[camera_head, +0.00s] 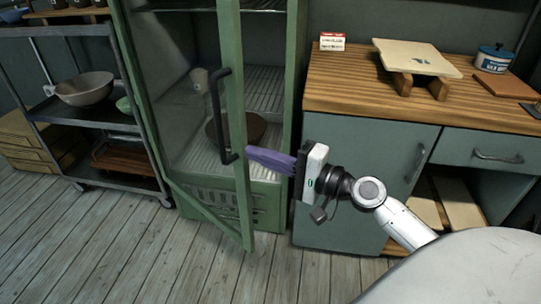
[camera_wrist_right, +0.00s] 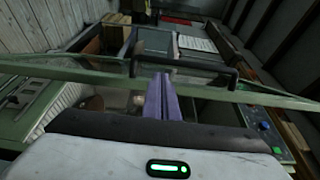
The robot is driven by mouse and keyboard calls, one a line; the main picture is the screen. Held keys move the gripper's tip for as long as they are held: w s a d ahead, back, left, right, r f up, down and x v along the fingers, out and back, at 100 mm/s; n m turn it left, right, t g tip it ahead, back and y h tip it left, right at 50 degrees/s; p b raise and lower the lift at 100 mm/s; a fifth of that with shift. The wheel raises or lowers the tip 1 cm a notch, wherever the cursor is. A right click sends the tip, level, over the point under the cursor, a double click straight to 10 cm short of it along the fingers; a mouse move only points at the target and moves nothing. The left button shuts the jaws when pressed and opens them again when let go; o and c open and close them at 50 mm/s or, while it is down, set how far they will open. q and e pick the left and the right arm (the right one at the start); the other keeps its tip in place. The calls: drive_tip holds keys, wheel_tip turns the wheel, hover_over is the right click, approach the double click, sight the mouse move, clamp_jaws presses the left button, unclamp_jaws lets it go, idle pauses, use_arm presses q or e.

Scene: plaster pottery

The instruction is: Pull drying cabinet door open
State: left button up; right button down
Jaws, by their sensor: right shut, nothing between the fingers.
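The green drying cabinet (camera_head: 293,60) stands in the middle of the head view. Its glass-paned door (camera_head: 234,60) is hinged on the left and stands partly open, its free edge swung out from the cabinet's right post. A black bar handle (camera_head: 222,115) is upright on the door near that edge. My right gripper (camera_head: 251,153) has purple fingers that are shut and empty. Their tips are at the door's free edge, close to the handle's lower end; I cannot tell whether they touch. In the right wrist view the fingers (camera_wrist_right: 162,80) point at the green door frame (camera_wrist_right: 100,82). My left gripper is not in view.
A wooden-topped counter (camera_head: 350,85) with grey-green doors stands right of the cabinet. A dark shelf cart (camera_head: 90,113) with a bowl (camera_head: 85,89) stands left of it, near the door's hinge side. The plank floor (camera_head: 150,260) in front is clear.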

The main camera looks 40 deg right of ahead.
sight(241, 149)
drive_tip(key=shift+p+x, duration=0.45)
drive_tip(key=shift+x, duration=1.95)
